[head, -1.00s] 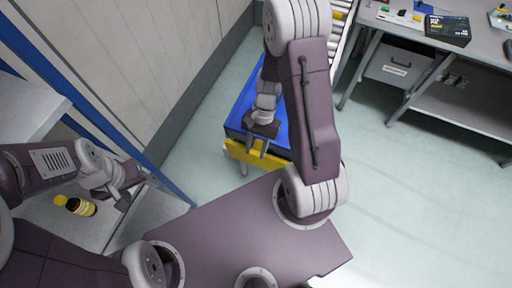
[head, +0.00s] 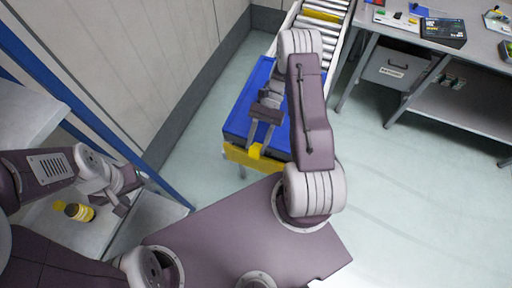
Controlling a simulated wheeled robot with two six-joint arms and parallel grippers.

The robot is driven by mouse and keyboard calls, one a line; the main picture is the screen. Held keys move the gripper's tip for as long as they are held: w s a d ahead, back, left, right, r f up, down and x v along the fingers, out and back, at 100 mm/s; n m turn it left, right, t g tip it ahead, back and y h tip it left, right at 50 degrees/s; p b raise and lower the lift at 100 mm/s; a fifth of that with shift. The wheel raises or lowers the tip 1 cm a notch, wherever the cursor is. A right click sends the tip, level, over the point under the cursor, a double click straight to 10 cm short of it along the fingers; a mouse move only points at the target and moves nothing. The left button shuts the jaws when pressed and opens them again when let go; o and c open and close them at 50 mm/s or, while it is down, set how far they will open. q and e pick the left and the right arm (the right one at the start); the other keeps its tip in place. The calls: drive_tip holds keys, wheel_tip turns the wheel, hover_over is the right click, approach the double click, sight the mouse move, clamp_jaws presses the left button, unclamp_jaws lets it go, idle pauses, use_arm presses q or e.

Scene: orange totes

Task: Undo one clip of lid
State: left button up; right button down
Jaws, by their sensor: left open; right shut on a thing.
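A blue tote (head: 240,115) with a blue lid stands beyond my base, partly hidden by my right arm. A yellow strip (head: 235,155) runs along its near side. My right gripper (head: 256,148) points down at this near edge, with its fingers shut on a small yellow clip (head: 255,152). The clip shows between the fingertips, against the yellow strip. Whether it is free of the lid I cannot tell. My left gripper (head: 122,204) is open and empty at the left, away from the tote.
A yellow and black bottle (head: 79,212) lies on a grey shelf (head: 95,235) below my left arm. A blue post (head: 100,125) stands left of the tote. A roller conveyor (head: 322,30) lies behind. A workbench (head: 470,55) is at the right, with clear floor before it.

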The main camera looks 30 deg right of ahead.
drive_tip(key=shift+w+d+f+g+y+b, duration=0.1)
drive_tip(key=shift+w+d+g+y+b, duration=0.2)
drive_tip(key=shift+g+y+b, duration=0.6)
drive_tip(key=shift+b, duration=0.3)
drive_tip(key=shift+r, duration=0.2)
drive_tip(key=c, duration=0.9)
unclamp_jaws()
drive_tip(key=shift+r, duration=0.1)
